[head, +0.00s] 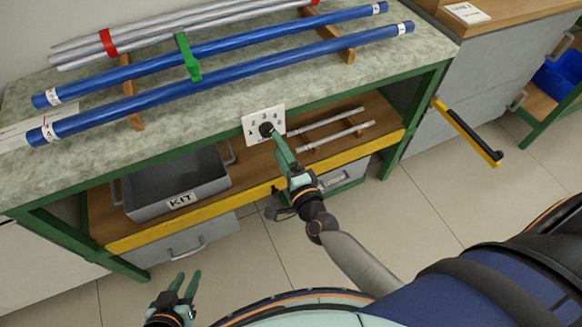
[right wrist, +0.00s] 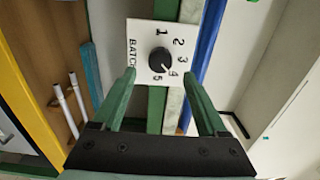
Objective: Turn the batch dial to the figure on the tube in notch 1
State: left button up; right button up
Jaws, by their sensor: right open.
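The batch dial is a black knob (head: 266,129) on a white plate (head: 250,112) at the bench's front edge. In the right wrist view the knob (right wrist: 160,60) has figures 1 to 5 around it, and its pale mark seems to point near 4. My right gripper (head: 277,142) is open in front of the dial; in the right wrist view its fingers (right wrist: 159,80) stand apart on either side below the knob, holding nothing. Two blue tubes (head: 240,83) (head: 220,49) lie on the bench; their end labels are too small to read. My left gripper (head: 184,284) is open and empty.
Wooden rests (head: 132,92) carry the tubes, with a green piece (head: 188,58) across them. Grey tubes (head: 170,25) lie behind. A KIT bin (head: 181,201) and thin rods (head: 335,135) are on the lower shelf. A yellow and black handle (head: 468,131) juts out at right.

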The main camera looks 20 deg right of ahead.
jog(key=s, duration=0.7)
jog(key=shift+s, duration=0.4)
jog(key=shift+d, duration=0.1)
